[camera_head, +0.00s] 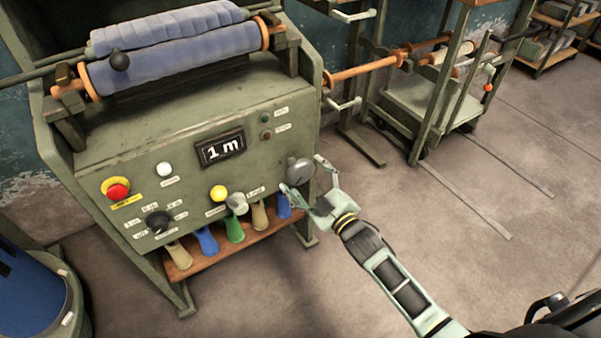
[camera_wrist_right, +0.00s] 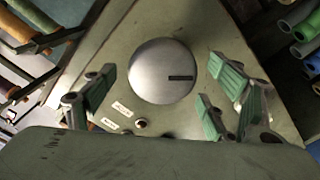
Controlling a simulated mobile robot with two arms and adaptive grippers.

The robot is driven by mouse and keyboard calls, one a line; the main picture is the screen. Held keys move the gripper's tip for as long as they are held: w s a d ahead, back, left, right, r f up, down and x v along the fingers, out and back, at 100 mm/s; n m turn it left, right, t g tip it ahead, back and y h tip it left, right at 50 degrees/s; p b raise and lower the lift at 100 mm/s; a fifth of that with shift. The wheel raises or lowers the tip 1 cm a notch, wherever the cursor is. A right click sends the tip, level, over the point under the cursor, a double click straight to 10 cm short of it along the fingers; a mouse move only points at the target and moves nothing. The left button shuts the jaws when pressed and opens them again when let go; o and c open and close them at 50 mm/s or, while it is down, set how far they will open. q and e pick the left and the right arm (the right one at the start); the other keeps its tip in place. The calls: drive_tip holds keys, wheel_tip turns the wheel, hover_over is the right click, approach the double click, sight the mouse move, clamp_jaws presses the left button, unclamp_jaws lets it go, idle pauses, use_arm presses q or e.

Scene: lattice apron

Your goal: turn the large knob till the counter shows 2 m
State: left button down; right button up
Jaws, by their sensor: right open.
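The counter (camera_head: 221,148) on the green machine's front panel reads 1 m. The large knob (camera_head: 298,170) is a round grey metal knob at the panel's right side. In the right wrist view the large knob (camera_wrist_right: 160,68) shows its smooth face with a short dark mark on the right. My right gripper (camera_head: 302,174) is open in front of the knob. In the right wrist view its green-padded fingers (camera_wrist_right: 160,84) stand to either side of the knob, with gaps showing; I see no contact. My left gripper is not in view.
The panel also carries a red emergency button (camera_head: 117,190), a yellow button (camera_head: 218,193), a black selector (camera_head: 158,221) and a smaller silver knob (camera_head: 237,203). A shelf with several coloured rolls (camera_head: 208,240) lies below. Blue cloth rolls (camera_head: 180,52) sit on top.

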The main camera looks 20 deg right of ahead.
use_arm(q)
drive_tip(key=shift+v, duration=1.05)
use_arm(e)
drive_tip(key=shift+x, duration=1.45)
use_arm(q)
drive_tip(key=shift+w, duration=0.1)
use_arm(e)
drive_tip(key=shift+c, duration=0.5)
drive_tip(key=c, duration=1)
drive_tip(key=m+p, duration=0.2)
drive_tip(key=m, duration=0.1)
drive_tip(key=shift+r+m, duration=0.15)
drive_tip(key=shift+m, duration=0.25)
drive_tip(key=m+p, duration=0.2)
drive_tip(key=m, duration=0.3)
drive_tip(key=shift+d, duration=0.15)
drive_tip(key=m, duration=0.3)
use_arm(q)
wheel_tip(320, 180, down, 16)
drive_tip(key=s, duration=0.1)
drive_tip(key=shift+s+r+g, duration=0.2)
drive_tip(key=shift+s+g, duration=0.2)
use_arm(e)
drive_tip(key=shift+m, duration=1.5)
